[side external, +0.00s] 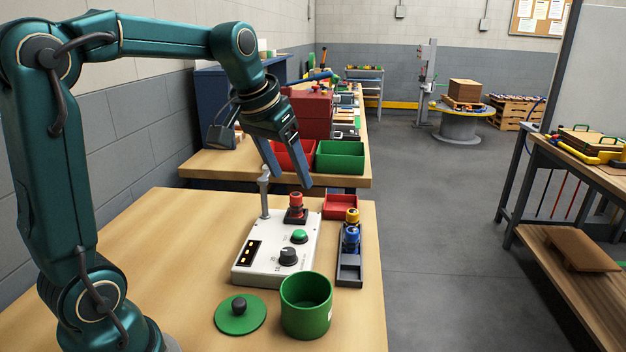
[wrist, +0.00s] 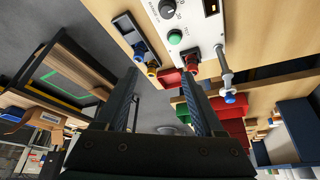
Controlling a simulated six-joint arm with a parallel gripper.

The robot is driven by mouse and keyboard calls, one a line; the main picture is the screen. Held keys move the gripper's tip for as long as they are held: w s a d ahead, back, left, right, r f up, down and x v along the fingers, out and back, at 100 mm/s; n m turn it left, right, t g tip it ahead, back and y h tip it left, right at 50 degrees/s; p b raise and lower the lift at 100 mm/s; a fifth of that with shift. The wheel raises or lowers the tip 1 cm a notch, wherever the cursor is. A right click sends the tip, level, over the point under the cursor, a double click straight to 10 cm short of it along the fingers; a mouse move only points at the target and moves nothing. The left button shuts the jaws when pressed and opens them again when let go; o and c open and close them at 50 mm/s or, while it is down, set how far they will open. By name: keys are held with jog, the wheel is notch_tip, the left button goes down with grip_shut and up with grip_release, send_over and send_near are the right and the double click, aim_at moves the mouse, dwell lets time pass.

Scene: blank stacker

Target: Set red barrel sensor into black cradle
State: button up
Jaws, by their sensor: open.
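The red barrel sensor (side external: 296,200) stands upright in a small dark base at the far end of the white control box (side external: 249,260). It also shows in the wrist view (wrist: 195,54), just beyond the right finger's tip. A black cradle (side external: 349,275) lies right of the box and holds a blue barrel (side external: 351,237) and a yellow barrel (side external: 352,215). Its near end looks empty. My gripper (side external: 290,182) is open and empty, with fingers pointing down above the red sensor. The fingers also show in the wrist view (wrist: 162,82), with nothing between them.
A grey post (side external: 264,195) stands close left of the red sensor. A small red tray (side external: 340,206) lies behind the cradle. A green cup (side external: 306,308) and a green lid (side external: 240,314) sit in front. Red and green bins (side external: 340,158) stand on the bench behind.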

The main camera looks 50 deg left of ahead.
jog(key=s+d+f+m, duration=0.1)
jog(key=s+d+f, duration=0.1)
jog(key=s+d, duration=0.3)
jog(key=s+d+f+m+t+h, duration=0.1)
jog(key=s+d, duration=0.4)
jog(key=s, duration=0.5)
notch_tip(320, 180, down, 2)
jog(key=shift+d+m, duration=0.25)
jog(key=shift+m, duration=0.25)
